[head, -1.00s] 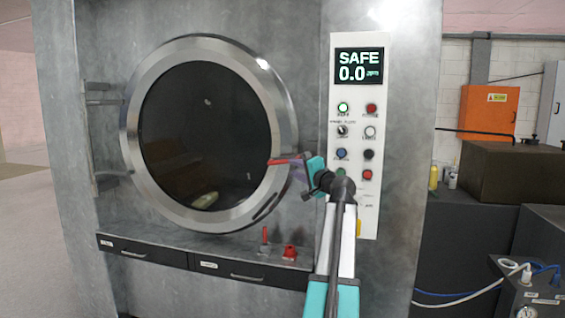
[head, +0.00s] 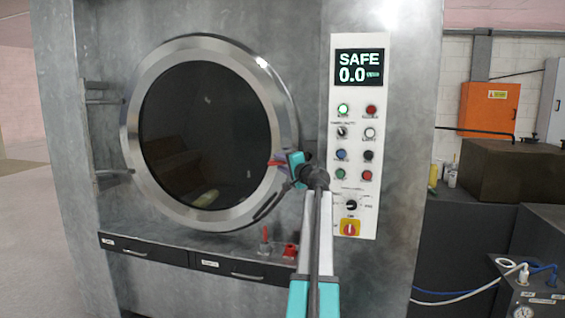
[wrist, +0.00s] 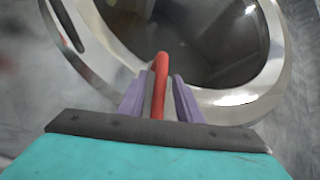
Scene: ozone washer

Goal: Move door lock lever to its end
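The door lock lever (head: 275,162) is a thin red handle at the right rim of the round washer door. It lies roughly horizontal in the head view. In the wrist view the red lever (wrist: 160,88) runs between the purple fingers of my gripper (wrist: 163,85), which sit close on both sides of it. My gripper (head: 284,163) appears shut on the lever; part of the handle is hidden by the fingers in the head view. The round door (head: 285,115), with a metal ring and dark glass, is closed.
The control panel (head: 378,120) with buttons and a screen reading SAFE 0.0 stands right of my gripper. A ledge with drawers (head: 170,253) and two small red fittings (head: 290,250) lies below the door. An orange cabinet (head: 488,108) stands far right.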

